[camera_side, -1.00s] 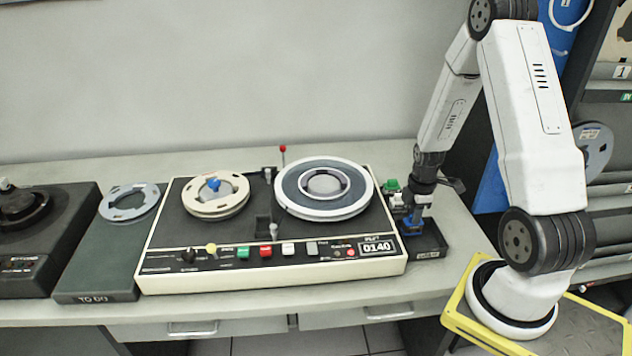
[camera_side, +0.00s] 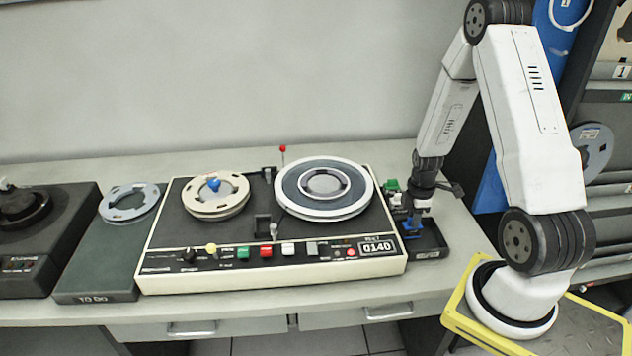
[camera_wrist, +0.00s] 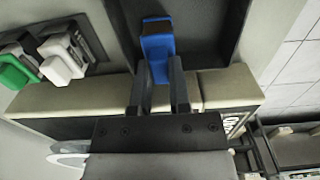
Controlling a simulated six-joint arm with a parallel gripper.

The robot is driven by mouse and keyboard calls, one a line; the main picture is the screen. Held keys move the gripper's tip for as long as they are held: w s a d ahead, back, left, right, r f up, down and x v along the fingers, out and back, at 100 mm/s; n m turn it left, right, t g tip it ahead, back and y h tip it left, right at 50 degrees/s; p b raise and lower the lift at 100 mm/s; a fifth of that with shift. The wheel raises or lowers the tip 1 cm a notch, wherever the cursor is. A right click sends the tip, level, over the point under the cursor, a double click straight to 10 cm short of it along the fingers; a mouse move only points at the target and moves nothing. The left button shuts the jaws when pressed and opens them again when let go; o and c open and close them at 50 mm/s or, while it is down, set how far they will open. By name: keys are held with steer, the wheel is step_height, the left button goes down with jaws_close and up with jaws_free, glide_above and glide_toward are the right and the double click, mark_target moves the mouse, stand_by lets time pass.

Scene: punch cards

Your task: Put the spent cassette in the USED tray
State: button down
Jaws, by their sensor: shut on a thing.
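The blue cassette (camera_wrist: 157,38) is between the two fingertips of my gripper (camera_wrist: 160,80) in the wrist view. My gripper (camera_side: 412,222) is shut on it. In the side view the blue cassette (camera_side: 411,234) is low over the dark tray (camera_side: 430,254) at the right of the tape machine. The tray's front label is too small to read. In the wrist view the cassette is over the dark floor of the tray (camera_wrist: 212,30), inside its walls. I cannot tell whether it touches the floor.
A green cassette (camera_wrist: 12,72) and a white cassette (camera_wrist: 62,58) stand in a holder beside the tray. The tape machine (camera_side: 345,277), with two reels on top, is close on the left. A TO DO tray (camera_side: 95,280) is farther left. The bench's front edge is near the tray.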

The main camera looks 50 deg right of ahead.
steer(key=shift+f, duration=0.45)
steer(key=shift+c, duration=2.4)
jaws_free()
steer(key=shift+c, duration=1)
steer(key=shift+r, duration=0.1)
steer(key=shift+r, duration=3.85)
